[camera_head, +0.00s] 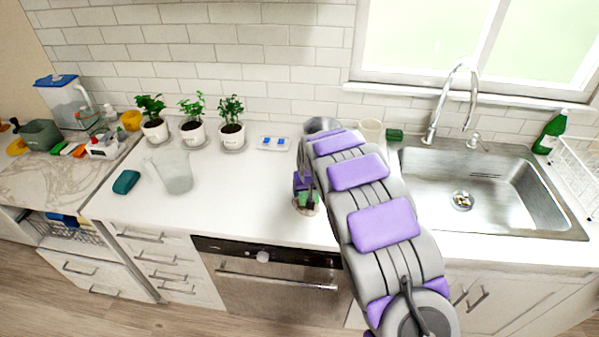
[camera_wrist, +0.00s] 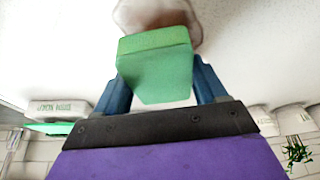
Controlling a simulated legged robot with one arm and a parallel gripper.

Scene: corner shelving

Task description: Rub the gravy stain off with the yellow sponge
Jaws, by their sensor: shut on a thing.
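My gripper (camera_wrist: 158,78) is shut on a green sponge (camera_wrist: 155,62), held between its two blue fingers in the wrist view. The sponge looks green, not yellow. A pale brownish round patch (camera_wrist: 157,13), which looks like the stain, lies on the white counter just beyond and partly behind the sponge. In the head view my gripper (camera_head: 306,194) is low over the counter, left of my arm, with a bit of green sponge (camera_head: 307,200) at its tip. I cannot tell whether the sponge touches the counter. No yellow sponge is clearly seen.
A clear pitcher (camera_head: 176,172) and a teal sponge-like block (camera_head: 126,182) stand to the left. Potted plants (camera_head: 232,132) line the wall. The sink (camera_head: 490,190) is to the right, with a dark green block (camera_head: 394,135) behind its edge.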

